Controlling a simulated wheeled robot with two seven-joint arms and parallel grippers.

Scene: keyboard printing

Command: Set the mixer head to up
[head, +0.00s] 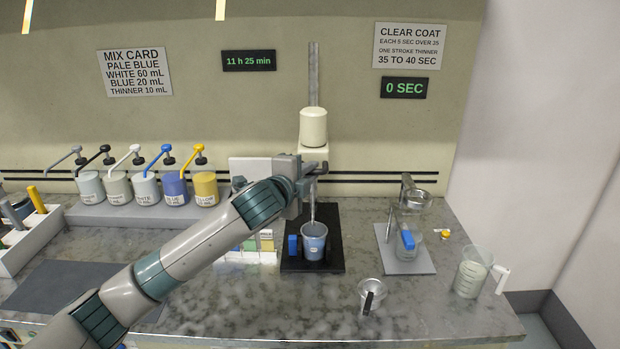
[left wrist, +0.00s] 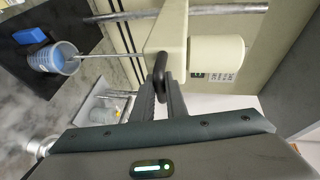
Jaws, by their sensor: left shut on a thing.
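The cream mixer head (head: 313,127) sits on an upright metal pole (head: 314,75) at the back middle of the bench. It also shows, turned sideways, in the left wrist view (left wrist: 172,38). My left gripper (head: 316,168) is at the mixer head's lower front, shut on its dark handle (left wrist: 160,70). A thin stirring shaft (left wrist: 105,54) runs from the head down to a cup of blue paint (head: 314,240). The shaft's lower end is at the cup's mouth; its tip is hidden. The cup stands on a black base (head: 327,264). My right gripper is not in view.
Several pump bottles (head: 145,188) stand at the left back. A grey stand with a metal cup (head: 416,199) and a clear beaker (head: 471,273) are to the right. A small strainer-like cup (head: 370,290) lies in front. The wall above the mixer is clear beside the pole.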

